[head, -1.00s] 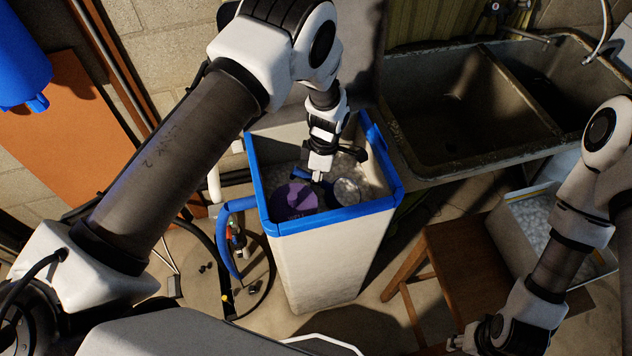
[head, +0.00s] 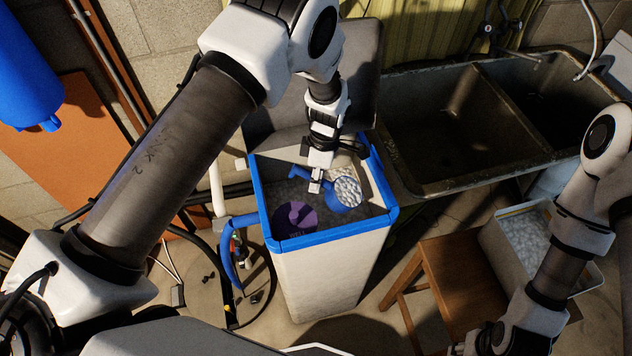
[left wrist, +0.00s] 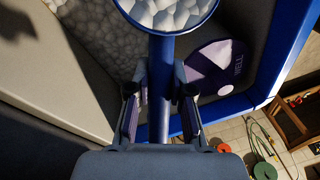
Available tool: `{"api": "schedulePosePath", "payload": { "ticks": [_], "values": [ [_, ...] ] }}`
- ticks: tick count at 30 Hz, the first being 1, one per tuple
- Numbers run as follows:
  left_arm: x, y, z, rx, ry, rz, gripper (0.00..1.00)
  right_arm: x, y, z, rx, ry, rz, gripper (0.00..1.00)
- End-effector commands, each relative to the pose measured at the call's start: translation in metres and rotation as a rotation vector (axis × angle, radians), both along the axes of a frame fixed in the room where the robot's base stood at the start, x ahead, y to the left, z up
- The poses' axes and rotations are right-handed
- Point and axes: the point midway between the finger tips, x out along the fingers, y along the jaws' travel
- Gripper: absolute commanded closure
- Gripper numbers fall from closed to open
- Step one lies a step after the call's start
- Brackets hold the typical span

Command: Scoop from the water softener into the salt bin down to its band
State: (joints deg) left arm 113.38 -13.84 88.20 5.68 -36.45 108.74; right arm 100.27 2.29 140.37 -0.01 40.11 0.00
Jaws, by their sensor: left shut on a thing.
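The water softener (head: 330,270) is an open white tank with a blue rim, holding white salt lumps and a purple round lid marked WELL (head: 295,222). My left gripper (head: 316,186) is shut on the handle of a blue scoop (head: 344,194), inside the tank's opening. The scoop's cup is heaped with white salt and also shows in the left wrist view (left wrist: 166,16). The salt bin (head: 538,240) is a pale box at the right, holding white salt; my right arm partly covers it, and I cannot make out its band. My right gripper (head: 470,346) shows only partly at the bottom edge.
A wooden stool (head: 445,268) stands between the softener and the bin. A double stone sink (head: 450,120) lies behind and to the right. The softener's raised grey lid (head: 362,75) stands behind its opening. Hoses lie on the floor at left.

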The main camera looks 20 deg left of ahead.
Motion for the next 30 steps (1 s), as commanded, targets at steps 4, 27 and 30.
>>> {"api": "schedulePosePath", "payload": {
  "ticks": [4, 27, 30],
  "values": [
    [0.001, 0.0, 0.027, -0.001, -0.002, 0.0, 1.0, 0.0, 0.0, 0.018, 0.0, 0.0, 0.0, 0.6],
    [0.0, 0.0, 0.104, 0.0, 0.0, 0.0, 1.0, 0.0, 0.0, 0.064, 0.0, 0.0, 0.0, 0.6],
    [0.0, 0.0, 0.104, -0.001, 0.0, 0.0, 1.0, 0.0, 0.0, 0.065, 0.0, 0.0, 0.0, 0.6]
  ]
}}
